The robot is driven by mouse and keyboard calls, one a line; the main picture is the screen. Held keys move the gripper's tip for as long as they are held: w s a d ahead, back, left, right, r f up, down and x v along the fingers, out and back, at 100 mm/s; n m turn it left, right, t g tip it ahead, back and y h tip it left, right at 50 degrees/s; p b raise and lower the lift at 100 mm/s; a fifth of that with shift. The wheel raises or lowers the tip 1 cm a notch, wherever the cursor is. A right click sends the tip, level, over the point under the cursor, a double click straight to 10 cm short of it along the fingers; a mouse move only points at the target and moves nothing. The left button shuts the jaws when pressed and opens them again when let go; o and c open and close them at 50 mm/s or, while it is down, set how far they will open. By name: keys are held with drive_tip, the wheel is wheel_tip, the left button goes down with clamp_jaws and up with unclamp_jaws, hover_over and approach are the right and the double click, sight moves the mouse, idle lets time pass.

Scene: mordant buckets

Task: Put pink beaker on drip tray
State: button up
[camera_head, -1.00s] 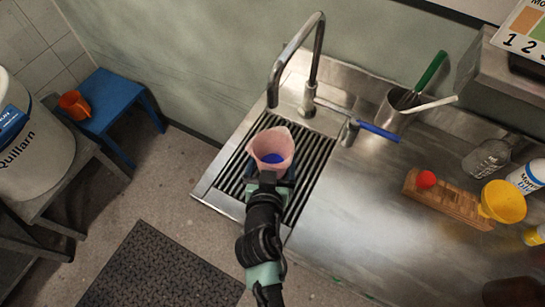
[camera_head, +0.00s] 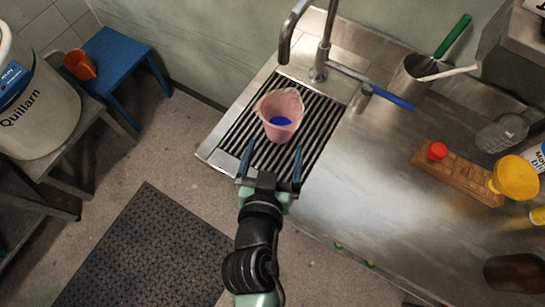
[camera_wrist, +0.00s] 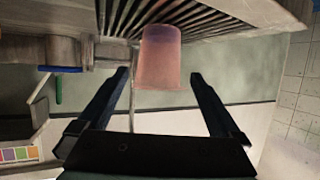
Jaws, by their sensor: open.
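The pink beaker (camera_head: 280,112) stands upright on the ribbed drip tray (camera_head: 318,137), with something blue visible inside it. The beaker also shows in the wrist view (camera_wrist: 160,58), beyond the fingertips, with the tray ribs (camera_wrist: 212,12) behind it. My gripper (camera_head: 272,160) is open and empty, just in front of the beaker. In the wrist view its two fingers (camera_wrist: 159,77) are spread wide apart, and I see no contact with the beaker.
A tap (camera_head: 322,50) rises behind the tray. A blue stool (camera_head: 115,70) with an orange cup (camera_head: 79,65) stands left.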

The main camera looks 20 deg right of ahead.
drive_tip(key=shift+v, duration=1)
